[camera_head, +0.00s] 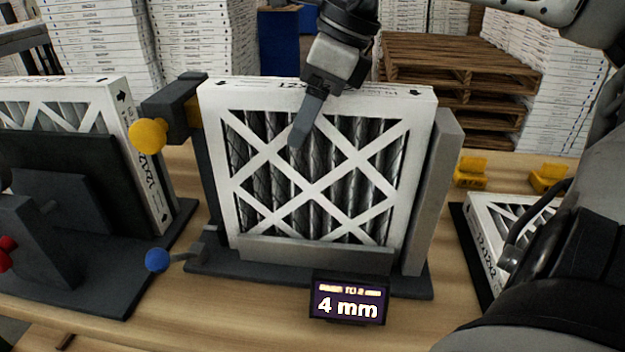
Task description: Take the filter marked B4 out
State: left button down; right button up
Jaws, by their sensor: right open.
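A white-framed pleated filter (410,150) stands upright in a dark holder (210,180) with a grey side post, in the middle of the head view. Its top edge carries print starting "12x"; I cannot read a B4 mark on it. My right gripper (301,125) comes down from above at the filter's top edge, open. One finger hangs in front of the upper front face; the other finger is hidden, and I cannot tell whether either touches. Another filter (146,160) stands in a holder at the left, and one (490,225) lies flat at the right. My left gripper is not in view.
A yellow knob (147,135) and a blue knob (157,260) sit at the holder's left. A display (348,305) in front reads "4 mm". Yellow blocks (470,172) lie at right. Wooden pallets (445,80) and stacked boxes (100,40) stand behind the table.

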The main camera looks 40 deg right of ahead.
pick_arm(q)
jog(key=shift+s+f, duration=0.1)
pick_arm(e)
jog(key=shift+f, duration=0.15)
grip_shut()
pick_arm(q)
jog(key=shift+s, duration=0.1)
